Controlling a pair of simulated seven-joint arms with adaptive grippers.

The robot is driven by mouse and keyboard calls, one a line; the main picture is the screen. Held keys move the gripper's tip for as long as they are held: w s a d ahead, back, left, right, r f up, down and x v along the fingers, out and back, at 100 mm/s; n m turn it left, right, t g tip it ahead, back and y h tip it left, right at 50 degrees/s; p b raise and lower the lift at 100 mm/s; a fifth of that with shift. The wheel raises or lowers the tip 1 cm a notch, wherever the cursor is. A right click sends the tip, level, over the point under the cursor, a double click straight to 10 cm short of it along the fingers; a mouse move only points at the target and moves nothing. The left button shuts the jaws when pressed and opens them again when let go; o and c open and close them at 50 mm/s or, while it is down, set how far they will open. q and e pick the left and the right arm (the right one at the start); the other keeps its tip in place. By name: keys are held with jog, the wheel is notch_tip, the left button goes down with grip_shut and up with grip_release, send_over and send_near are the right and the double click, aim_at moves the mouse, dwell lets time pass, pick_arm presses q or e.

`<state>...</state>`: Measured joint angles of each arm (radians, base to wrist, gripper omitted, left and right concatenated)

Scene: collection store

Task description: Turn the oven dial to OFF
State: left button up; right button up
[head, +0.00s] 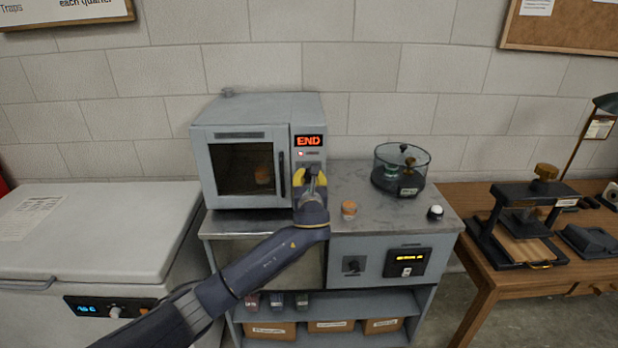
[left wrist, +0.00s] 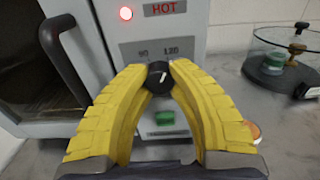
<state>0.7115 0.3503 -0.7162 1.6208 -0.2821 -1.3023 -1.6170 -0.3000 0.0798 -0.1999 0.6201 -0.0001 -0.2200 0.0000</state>
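The oven (head: 254,150) is a grey box on a metal-topped cabinet, with a lit END display (head: 308,140) and a small red light. Its black dial (left wrist: 159,78) with a white pointer line shows in the left wrist view, below marks that look like 90 and 120. A lit HOT sign (left wrist: 165,8) is above it. My left gripper (head: 312,172) is in front of the oven's control panel and hides the dial in the head view. In the left wrist view its yellow fingers (left wrist: 159,72) are apart, with the dial between their tips; contact is unclear. My right gripper is not in view.
A green button (left wrist: 165,118) is below the dial. The oven door handle (head: 282,174) is left of the panel. An orange-topped jar (head: 349,209), a round glass vessel (head: 401,168) and a white-topped knob (head: 435,212) stand to the right on the cabinet top.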

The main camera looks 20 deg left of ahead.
pick_arm(q)
jog(key=shift+f, duration=0.1)
grip_shut()
jog(key=shift+n, duration=0.3)
jog(key=shift+f+n, duration=0.1)
jog(key=shift+n, duration=0.6)
jog(key=n, duration=0.3)
jog(key=shift+d+n, duration=0.1)
jog(key=shift+n, duration=0.2)
jog(key=n, duration=1.2)
jog(key=shift+d+n, duration=0.1)
jog(key=shift+n, duration=0.2)
jog(key=n, duration=0.5)
jog(key=shift+r, duration=0.25)
jog(key=shift+n, duration=0.4)
jog(key=shift+r, duration=0.1)
